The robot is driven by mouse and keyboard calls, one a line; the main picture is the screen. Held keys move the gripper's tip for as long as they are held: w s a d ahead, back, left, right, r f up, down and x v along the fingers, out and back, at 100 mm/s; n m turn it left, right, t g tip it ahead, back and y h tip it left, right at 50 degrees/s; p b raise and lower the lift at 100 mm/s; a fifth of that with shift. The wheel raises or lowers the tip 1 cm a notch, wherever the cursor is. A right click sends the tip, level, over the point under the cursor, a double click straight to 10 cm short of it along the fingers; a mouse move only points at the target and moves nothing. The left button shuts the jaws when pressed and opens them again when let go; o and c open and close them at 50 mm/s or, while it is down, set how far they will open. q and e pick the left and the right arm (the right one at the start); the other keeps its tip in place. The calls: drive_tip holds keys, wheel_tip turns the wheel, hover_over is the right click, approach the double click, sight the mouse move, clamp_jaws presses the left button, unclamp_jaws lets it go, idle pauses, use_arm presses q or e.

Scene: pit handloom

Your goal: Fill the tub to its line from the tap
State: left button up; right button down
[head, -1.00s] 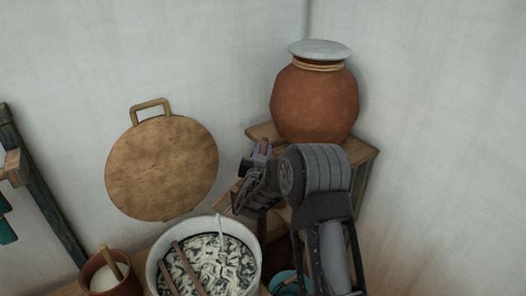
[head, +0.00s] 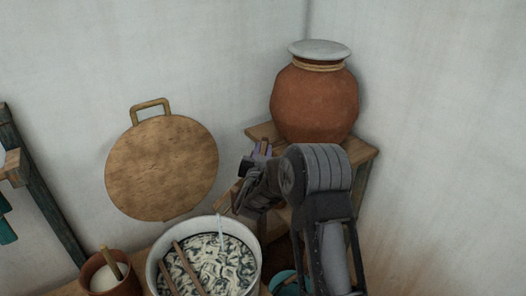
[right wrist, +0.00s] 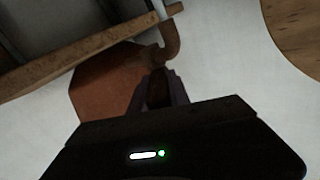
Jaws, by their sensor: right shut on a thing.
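The tub (head: 152,272) is a pale round vessel at the bottom of the head view. It holds liquid with pale, curled strands (head: 215,262), and two sticks lie in it. A thin, pale stream of water (head: 220,232) falls into it near its back edge. I cannot make out a fill line. The tap (right wrist: 170,42) shows in the right wrist view as a curved brown spout. My right gripper (head: 262,149) is beyond the tub, below the clay pot. In its wrist view the fingers (right wrist: 158,90) are shut on a dark brown piece, apparently the tap's handle.
A terracotta pot (head: 315,103) with a pale lid stands on a wooden stand (head: 362,152) in the corner. A round wooden board (head: 162,168) leans on the wall. A small brown pot (head: 98,288) with pale contents stands left of the tub. A teal vessel (head: 282,280) is partly hidden by my arm.

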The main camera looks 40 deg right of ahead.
sight(268, 143)
drive_tip(key=shift+s+d+f+n+t+y+b, duration=0.2)
drive_tip(key=shift+f+n+t+y+b, duration=0.15)
drive_tip(key=shift+b, duration=0.45)
drive_tip(key=d+n+t+y+b, duration=0.1)
drive_tip(key=n+y+b, duration=0.1)
drive_tip(key=y+b, duration=0.1)
drive_tip(key=d+n+t+y+b, duration=0.1)
drive_tip(key=n+y+b, duration=0.1)
drive_tip(key=y+b, duration=0.1)
drive_tip(key=s+d+n+t+y+b, duration=0.1)
drive_tip(key=n+t+y+b, duration=0.1)
drive_tip(key=y+b, duration=0.1)
drive_tip(key=shift+s+r+n+b, duration=0.1)
drive_tip(key=shift+r+n+b, duration=0.2)
drive_tip(key=shift+b, duration=0.35)
drive_tip(key=shift+d+n+y+p, duration=0.2)
drive_tip(key=shift+n+y+p, duration=0.45)
drive_tip(key=shift+y, duration=0.6)
drive_tip(key=shift+r, duration=0.1)
drive_tip(key=c, duration=1.2)
unclamp_jaws()
drive_tip(key=shift+c, duration=0.2)
